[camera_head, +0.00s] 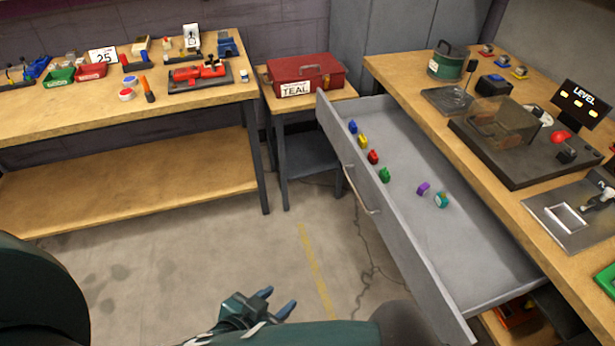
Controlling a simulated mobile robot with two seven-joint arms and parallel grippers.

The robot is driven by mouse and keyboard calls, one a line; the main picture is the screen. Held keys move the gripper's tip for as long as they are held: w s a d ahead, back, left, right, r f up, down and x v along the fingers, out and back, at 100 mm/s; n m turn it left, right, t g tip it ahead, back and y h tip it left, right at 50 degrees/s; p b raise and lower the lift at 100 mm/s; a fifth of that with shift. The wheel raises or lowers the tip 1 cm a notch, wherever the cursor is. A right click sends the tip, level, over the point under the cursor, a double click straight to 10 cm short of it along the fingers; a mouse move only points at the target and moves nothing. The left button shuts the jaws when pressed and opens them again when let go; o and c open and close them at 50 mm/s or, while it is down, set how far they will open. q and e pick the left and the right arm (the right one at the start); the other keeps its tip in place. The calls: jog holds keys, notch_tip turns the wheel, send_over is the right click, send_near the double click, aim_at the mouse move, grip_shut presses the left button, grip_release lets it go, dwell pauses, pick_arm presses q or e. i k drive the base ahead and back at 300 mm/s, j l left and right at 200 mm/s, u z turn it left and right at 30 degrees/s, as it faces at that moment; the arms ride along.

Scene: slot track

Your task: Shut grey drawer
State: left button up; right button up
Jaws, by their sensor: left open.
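The grey drawer (400,238) stands pulled out from under the wooden workbench on the right. Its front panel faces left and carries a curved metal handle (361,191). Inside lie several small coloured pieces, among them a blue one (353,127), a red one (373,157), a green one (384,175) and a purple one (423,188). My left gripper (276,303) is low at the bottom of the picture, left of the drawer front and apart from it. Its two blue-grey fingers are spread and nothing is between them. My right gripper does not show.
The right workbench (410,75) carries a green pot (447,62), a machine with a clear cover and a LEVEL display (582,105). A red toolbox (307,78) sits on a small table behind the drawer. A left bench (60,118) holds tools. The floor left of the drawer is open, with a cable near it.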

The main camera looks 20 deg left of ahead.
aim_at(459, 261)
jog(key=j+z, duration=0.35)
jog(key=i+j+z, duration=0.1)
jog(key=j+z, duration=0.25)
jog(key=i+j+z, duration=0.15)
jog(key=z, duration=0.3)
